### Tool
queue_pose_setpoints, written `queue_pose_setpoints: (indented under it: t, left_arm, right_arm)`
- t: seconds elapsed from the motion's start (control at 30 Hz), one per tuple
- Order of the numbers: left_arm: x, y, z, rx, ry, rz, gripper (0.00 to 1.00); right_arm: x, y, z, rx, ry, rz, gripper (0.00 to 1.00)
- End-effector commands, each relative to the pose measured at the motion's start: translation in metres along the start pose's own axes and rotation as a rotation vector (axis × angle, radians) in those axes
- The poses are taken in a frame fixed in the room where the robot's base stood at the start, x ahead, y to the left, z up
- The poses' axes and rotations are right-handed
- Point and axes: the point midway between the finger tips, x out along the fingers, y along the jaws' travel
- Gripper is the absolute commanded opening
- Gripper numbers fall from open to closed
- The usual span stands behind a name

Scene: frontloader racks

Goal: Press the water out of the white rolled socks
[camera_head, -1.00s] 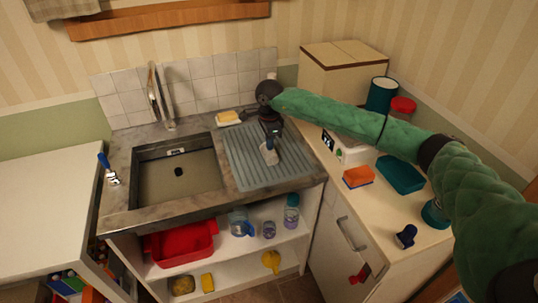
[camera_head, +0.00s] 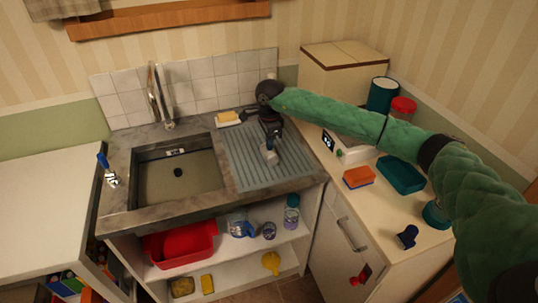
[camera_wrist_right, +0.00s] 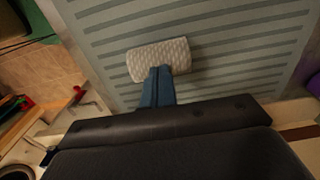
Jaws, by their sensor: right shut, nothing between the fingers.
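The white rolled socks (camera_wrist_right: 165,55) lie on the ribbed grey drainboard (camera_wrist_right: 235,80) in the right wrist view, as a short pale textured roll. They also show in the head view (camera_head: 271,158), small and partly covered by my gripper. My right gripper (camera_wrist_right: 158,72) is shut and empty, its blue-grey fingers pointing down with the tips at the near edge of the roll. Whether the tips press on it or only overlap it in view, I cannot tell. In the head view the right gripper (camera_head: 270,146) is above the drainboard (camera_head: 243,165). My left gripper is out of view.
The sink basin (camera_head: 178,185) is left of the drainboard. A yellow sponge on a dish (camera_head: 228,118) sits behind. On the right counter are an orange sponge (camera_head: 358,177), a teal tray (camera_head: 401,175) and a dark blue item (camera_head: 407,236).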

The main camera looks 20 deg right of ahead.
Motion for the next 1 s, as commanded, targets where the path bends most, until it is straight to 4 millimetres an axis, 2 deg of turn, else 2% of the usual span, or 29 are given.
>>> queue_pose_setpoints:
  t: [1.0]
  left_arm:
    - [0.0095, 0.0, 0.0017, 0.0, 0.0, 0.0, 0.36]
  right_arm:
    - [0.0033, 0.0007, -0.0002, 0.0, 0.001, 0.002, 0.0]
